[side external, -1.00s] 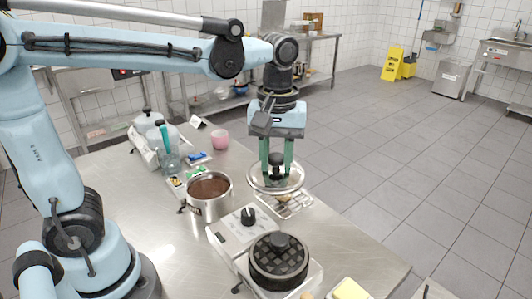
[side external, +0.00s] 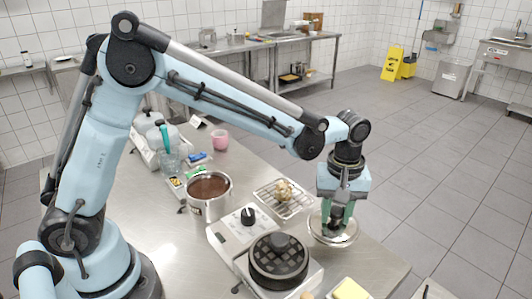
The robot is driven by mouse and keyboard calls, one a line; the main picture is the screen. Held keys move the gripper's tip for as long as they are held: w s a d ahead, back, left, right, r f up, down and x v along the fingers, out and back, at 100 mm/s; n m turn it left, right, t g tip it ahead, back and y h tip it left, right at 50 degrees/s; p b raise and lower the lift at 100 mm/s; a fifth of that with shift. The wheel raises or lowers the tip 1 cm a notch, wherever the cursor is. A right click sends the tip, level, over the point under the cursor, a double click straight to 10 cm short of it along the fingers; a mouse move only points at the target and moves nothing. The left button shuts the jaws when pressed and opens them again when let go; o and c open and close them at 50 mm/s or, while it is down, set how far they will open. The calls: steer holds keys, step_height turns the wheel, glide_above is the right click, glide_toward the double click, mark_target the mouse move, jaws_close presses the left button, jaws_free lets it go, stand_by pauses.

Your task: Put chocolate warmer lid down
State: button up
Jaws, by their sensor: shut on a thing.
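My gripper (side external: 338,219) is shut on the knob of the round glass-and-metal chocolate warmer lid (side external: 322,233). The lid is level, at the right edge of the steel table, right of the waffle iron. I cannot tell whether its rim touches the table. The chocolate warmer pot (side external: 208,196) stands uncovered on the table to the left, with dark chocolate in it. The fingers hide most of the knob.
A waffle iron (side external: 279,262) stands left of the lid. A wire rack (side external: 284,198) with a small brown item lies behind it. A yellow sponge-like block (side external: 349,289) is at the front edge. A pink cup (side external: 219,140) and glass jug (side external: 170,159) stand farther back.

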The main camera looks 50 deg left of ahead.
mark_target(334, 222)
steer(key=shift+f, duration=2)
steer(key=shift+f, duration=0.15)
steer(key=o, duration=1.1)
